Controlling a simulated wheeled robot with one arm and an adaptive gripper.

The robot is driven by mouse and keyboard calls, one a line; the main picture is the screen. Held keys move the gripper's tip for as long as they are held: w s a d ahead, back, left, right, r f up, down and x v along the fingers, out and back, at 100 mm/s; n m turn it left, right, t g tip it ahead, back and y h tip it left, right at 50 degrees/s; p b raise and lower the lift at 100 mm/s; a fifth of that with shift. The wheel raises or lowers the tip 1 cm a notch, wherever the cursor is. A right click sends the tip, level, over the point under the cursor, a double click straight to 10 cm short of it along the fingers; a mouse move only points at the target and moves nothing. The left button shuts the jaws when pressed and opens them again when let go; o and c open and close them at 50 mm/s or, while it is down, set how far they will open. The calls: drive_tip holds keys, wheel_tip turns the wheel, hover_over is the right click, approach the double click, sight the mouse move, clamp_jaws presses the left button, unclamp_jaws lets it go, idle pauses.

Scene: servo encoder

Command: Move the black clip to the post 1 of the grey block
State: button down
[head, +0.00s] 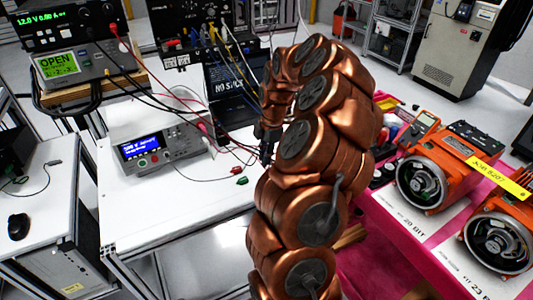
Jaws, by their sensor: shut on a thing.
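My gripper (266,132) is at the end of my copper-coloured arm, over the right part of the white table. Its dark fingers are small and partly merge with a small black piece below them, which appears to be the black clip (267,152), held between them. A red clip (236,171) and a green clip (243,180) lie on the table to the left of and below the gripper. I cannot clearly pick out the grey block or its post 1; my arm covers much of the area to the right.
A grey bench meter (163,145) with a blue screen stands on the white table (130,205). Behind are a laptop (231,82), a dark panel with several cables (190,48) and stacked instruments (75,62). Orange motors (440,165) sit on a pink-covered table at right.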

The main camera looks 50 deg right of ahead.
drive_tip(key=shift+s+d+f, duration=0.1)
drive_tip(key=shift+s+d, duration=0.05)
drive_tip(key=shift+f, duration=2.35)
drive_tip(key=shift+f+b, duration=0.75)
drive_tip(key=shift+f, duration=0.4)
drive_tip(key=shift+b, duration=1.15)
drive_tip(key=shift+f, duration=0.15)
drive_tip(key=c, duration=1.1)
unclamp_jaws()
drive_tip(key=shift+o, duration=0.2)
